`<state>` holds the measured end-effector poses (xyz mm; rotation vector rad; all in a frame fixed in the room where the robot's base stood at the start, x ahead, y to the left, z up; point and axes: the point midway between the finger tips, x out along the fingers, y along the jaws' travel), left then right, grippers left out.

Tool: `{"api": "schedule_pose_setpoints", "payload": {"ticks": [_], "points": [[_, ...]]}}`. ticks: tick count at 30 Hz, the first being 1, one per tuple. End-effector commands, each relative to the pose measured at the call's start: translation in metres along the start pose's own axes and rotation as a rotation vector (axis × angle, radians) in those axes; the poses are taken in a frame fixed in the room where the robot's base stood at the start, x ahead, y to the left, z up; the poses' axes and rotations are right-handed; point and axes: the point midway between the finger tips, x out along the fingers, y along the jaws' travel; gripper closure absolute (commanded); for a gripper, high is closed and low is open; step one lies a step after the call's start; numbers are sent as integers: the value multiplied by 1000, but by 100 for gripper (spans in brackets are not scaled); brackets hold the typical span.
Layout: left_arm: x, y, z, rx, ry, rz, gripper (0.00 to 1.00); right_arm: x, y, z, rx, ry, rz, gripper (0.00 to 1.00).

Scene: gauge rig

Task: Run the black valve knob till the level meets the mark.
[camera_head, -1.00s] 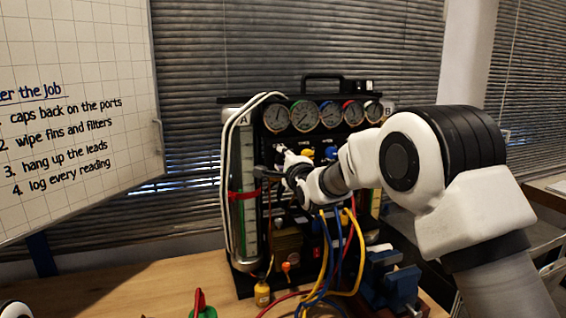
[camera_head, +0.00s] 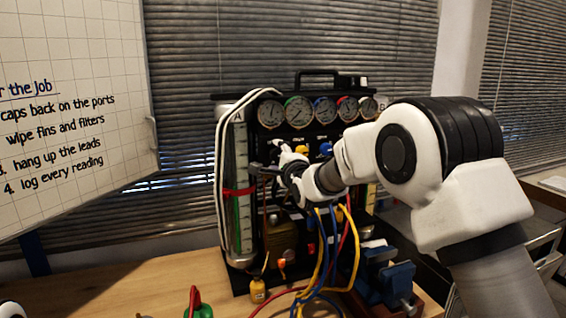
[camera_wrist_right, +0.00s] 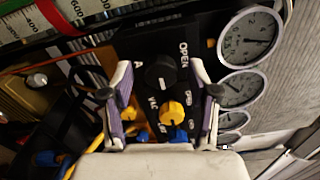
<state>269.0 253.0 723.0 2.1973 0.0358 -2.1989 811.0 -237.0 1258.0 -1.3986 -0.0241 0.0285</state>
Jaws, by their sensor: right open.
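The black valve knob (camera_wrist_right: 161,74) shows in the right wrist view on a dark panel, beside the letter A and the word OPEN. My right gripper (camera_wrist_right: 160,76) is open, its two fingers on either side of the knob in that view; I cannot tell whether they touch it. In the head view my right gripper (camera_head: 270,167) is in front of the rig and hides the knob. The tall gauge tube (camera_head: 242,215) stands at the rig's left with a red band (camera_head: 240,192) around it. The exact liquid level is too small to read. My left gripper is out of view.
A yellow knob (camera_wrist_right: 172,113) sits close to the black one. Round dials (camera_head: 271,113) line the rig's top. Blue, yellow and red hoses (camera_head: 325,260) hang in front. A blue vise (camera_head: 388,280) stands at the right. The wooden table (camera_head: 150,285) is clear at the left.

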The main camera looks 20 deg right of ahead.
Motion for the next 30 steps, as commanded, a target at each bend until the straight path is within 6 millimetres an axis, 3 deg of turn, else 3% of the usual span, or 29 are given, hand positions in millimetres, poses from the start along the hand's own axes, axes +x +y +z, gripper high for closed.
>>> {"api": "schedule_pose_setpoints", "payload": {"ticks": [9, 15, 30], "points": [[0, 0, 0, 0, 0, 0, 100, -74, -1, 0, 1, 1, 1, 40], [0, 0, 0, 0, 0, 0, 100, -108, 0, 0, 1, 0, 0, 40], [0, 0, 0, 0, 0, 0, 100, -112, 0, 0, 1, 0, -1, 40]]}}
